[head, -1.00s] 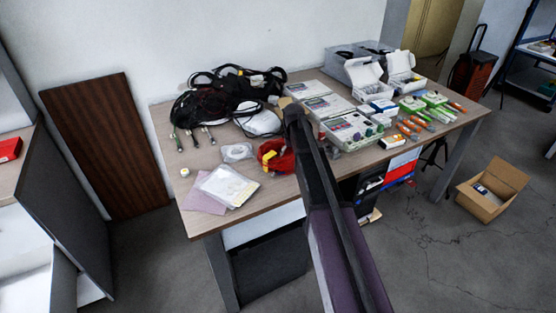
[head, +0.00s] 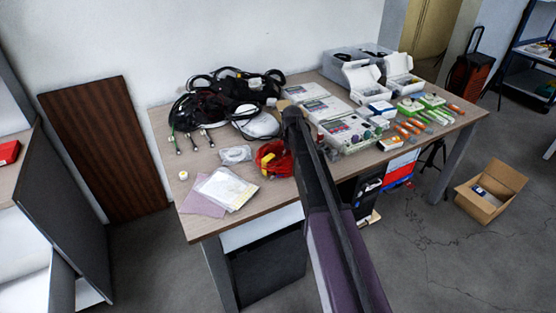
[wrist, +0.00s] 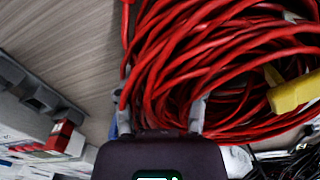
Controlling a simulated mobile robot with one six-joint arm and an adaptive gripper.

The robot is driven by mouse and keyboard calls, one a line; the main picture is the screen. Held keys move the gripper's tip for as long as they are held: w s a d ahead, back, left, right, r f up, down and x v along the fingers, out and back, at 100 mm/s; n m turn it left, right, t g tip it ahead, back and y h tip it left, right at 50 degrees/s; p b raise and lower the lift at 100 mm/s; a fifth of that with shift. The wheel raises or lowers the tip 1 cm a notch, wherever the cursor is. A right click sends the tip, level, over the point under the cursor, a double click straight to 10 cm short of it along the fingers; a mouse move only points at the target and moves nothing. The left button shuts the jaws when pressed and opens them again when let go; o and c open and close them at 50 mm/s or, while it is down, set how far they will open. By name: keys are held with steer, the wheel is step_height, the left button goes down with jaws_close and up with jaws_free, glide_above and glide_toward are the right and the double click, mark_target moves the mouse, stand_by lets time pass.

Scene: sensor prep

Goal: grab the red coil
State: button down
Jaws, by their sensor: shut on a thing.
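The red coil (head: 275,157) lies near the front edge of the table, left of my arm, in the head view. It fills the upper right of the wrist view (wrist: 215,60), a bundle of red cable with a yellow piece (wrist: 293,91) on it. My gripper (wrist: 160,112) is shut on the coil, with red strands between its two grey fingers. The fingertips are partly hidden in the cable. In the head view my arm hides the gripper.
Bagged papers (head: 226,188) and a pale coiled cable (head: 235,154) lie left of the coil. Black cables (head: 215,100) lie behind it. Grey-white instrument boxes (head: 349,132) stand close on the right. A cardboard box (head: 490,190) is on the floor.

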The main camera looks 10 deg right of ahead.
steer(key=shift+r, duration=0.15)
step_height(320, 180, up, 4)
steer(key=p, duration=0.4)
steer(key=shift+f, duration=0.25)
steer(key=s, duration=1)
steer(key=s+a+r+p, duration=0.1)
steer(key=s, duration=0.5)
steer(key=shift+r, duration=0.1)
steer(key=shift+r, duration=0.1)
